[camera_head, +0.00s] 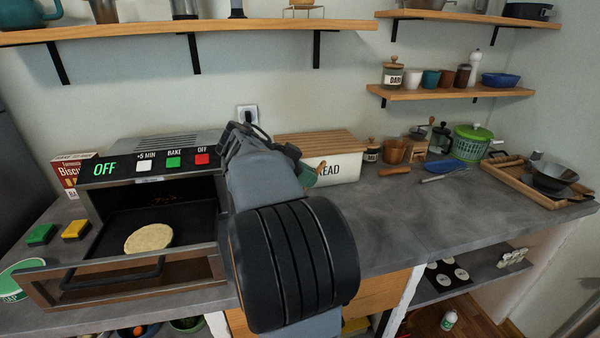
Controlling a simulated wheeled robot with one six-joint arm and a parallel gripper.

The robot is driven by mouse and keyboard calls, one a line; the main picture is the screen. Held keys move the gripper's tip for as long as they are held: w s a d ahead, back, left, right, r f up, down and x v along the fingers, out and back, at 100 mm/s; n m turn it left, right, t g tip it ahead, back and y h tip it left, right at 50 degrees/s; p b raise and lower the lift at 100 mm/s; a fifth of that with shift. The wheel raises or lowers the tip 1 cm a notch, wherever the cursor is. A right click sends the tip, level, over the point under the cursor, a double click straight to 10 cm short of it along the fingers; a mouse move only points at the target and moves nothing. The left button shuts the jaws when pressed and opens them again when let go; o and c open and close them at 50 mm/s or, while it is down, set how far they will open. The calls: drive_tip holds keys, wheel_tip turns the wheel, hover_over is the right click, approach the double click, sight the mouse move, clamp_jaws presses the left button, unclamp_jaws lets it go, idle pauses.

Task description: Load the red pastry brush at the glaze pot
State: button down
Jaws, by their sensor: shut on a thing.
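My gripper (262,140) is at the end of my arm, in front of the wall and left of the bread box. My own wrist and arm cover most of it. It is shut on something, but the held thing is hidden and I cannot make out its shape. A small green and reddish-brown piece (309,175) shows just right of my arm, in front of the bread box; I cannot tell what it is. I see no clear red pastry brush. No pot is plainly marked as the glaze pot; an orange-brown pot (395,151) stands right of the bread box.
The toaster oven (150,165) at left reads OFF; its door is down and a pale flatbread (149,238) lies inside. The bread box (340,168) stands behind my arm. A wooden tray (560,199) is at right.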

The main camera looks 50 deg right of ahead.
drive_tip(key=shift+f+b, duration=1.05)
drive_tip(key=shift+f, duration=1.75)
drive_tip(key=shift+s+f+b, duration=0.1)
drive_tip(key=shift+f+b, duration=0.6)
drive_tip(key=shift+b, duration=0.45)
idle(1.0)
drive_tip(key=shift+r, duration=0.1)
drive_tip(key=shift+r+p, duration=1.7)
drive_tip(key=shift+r, duration=1.8)
